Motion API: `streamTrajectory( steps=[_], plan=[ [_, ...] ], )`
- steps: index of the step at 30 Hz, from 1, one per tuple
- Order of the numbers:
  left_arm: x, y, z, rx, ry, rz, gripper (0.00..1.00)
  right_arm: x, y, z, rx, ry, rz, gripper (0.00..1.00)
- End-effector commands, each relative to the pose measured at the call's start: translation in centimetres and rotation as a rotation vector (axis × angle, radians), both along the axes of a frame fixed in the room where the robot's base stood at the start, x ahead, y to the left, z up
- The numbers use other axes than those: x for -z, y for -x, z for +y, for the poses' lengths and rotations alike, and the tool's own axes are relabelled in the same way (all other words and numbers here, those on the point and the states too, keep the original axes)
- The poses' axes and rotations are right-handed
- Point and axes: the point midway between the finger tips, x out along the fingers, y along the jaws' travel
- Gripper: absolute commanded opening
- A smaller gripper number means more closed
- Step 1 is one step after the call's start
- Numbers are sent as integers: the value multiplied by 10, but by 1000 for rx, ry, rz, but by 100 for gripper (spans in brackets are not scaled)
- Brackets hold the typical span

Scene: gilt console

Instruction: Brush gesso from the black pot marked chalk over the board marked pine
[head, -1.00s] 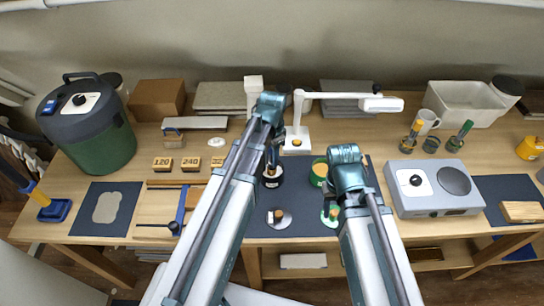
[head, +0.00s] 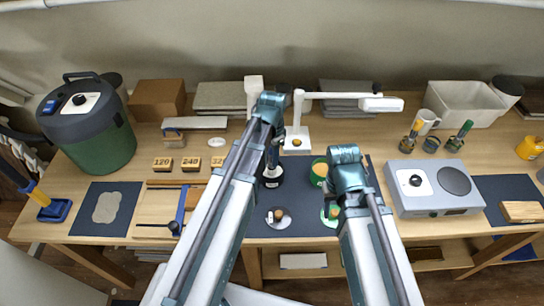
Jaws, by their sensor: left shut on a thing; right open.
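A black pot (head: 272,180) with a white label stands on the dark mat in the middle of the table; its lettering is too small to read. My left gripper (head: 272,162) points down just over this pot and is shut on a thin thing, mostly hidden by the gripper and arm. My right gripper (head: 333,207) is open, low over the mat's right part, partly hidden by its own arm. A pale wooden board (head: 521,211) lies on another dark mat at the far right; I cannot read a mark on it.
A green pot (head: 319,172) and a round metal lid (head: 278,218) are close to my grippers. A white lamp (head: 297,136) stands behind. A grey hotplate (head: 432,188) is at the right, a green drum (head: 90,130) at the left. Number blocks (head: 190,164) lie left of my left arm.

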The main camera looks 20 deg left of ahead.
Motion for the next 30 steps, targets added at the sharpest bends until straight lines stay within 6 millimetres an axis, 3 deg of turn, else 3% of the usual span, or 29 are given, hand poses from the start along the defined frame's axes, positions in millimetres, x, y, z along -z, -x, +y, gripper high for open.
streamTrajectory(
  steps=[8,30],
  plan=[
    [-9,1,0,0,0,1,0,-9,0,0,0,0,0,50],
    [-67,0,0,0,0,0,0,-67,0,0,-2,0,0,50]
  ],
)
